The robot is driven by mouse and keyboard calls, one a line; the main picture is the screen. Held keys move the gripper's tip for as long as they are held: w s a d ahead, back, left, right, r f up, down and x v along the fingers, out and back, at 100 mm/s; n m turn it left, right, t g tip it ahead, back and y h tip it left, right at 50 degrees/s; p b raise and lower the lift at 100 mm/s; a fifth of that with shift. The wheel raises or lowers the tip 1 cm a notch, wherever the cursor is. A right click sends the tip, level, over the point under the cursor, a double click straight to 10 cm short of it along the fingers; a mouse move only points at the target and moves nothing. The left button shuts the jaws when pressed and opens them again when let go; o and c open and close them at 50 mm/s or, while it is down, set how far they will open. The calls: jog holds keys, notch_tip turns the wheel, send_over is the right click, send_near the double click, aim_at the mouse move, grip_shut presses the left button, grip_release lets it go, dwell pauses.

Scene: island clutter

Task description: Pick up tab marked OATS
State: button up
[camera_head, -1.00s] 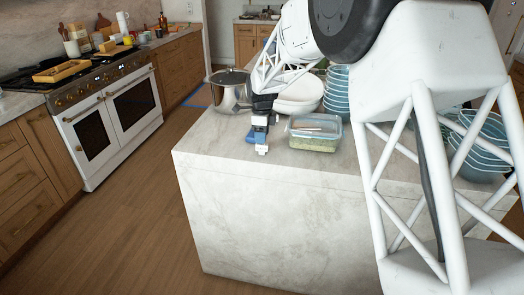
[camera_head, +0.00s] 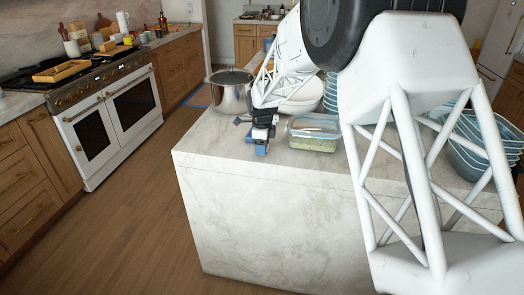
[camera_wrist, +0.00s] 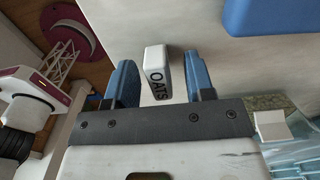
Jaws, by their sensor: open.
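The tab marked OATS (camera_wrist: 158,72) is a small white block with black lettering, seen in the wrist view. It lies between the two blue fingers of my gripper (camera_wrist: 161,62), with a visible gap on each side. My gripper is open and not closed on it. In the head view my gripper (camera_head: 261,144) is low over the front left part of the stone island (camera_head: 225,140). The tab cannot be made out there, behind or among the fingers.
A clear lidded container with green contents (camera_head: 314,142) stands close right of my gripper. Stacked teal bowls (camera_head: 470,150) are at right. A flat blue thing (camera_wrist: 275,14) shows in the wrist view.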

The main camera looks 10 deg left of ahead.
jog(key=shift+f, duration=0.2)
jog(key=shift+c, duration=0.5)
grip_shut()
jog(key=shift+r, duration=0.1)
jog(key=shift+r, duration=0.85)
jog(key=shift+s+d+r, duration=0.1)
jog(key=shift+s+r, duration=0.1)
jog(key=shift+r, duration=0.65)
jog(key=s+d, duration=0.3)
jog(key=s, duration=0.4)
jog(key=s+d+r, duration=0.1)
jog(key=s+d, duration=0.2)
jog(key=s, duration=0.4)
jog(key=shift+d+r, duration=0.2)
jog(key=shift+d, duration=0.05)
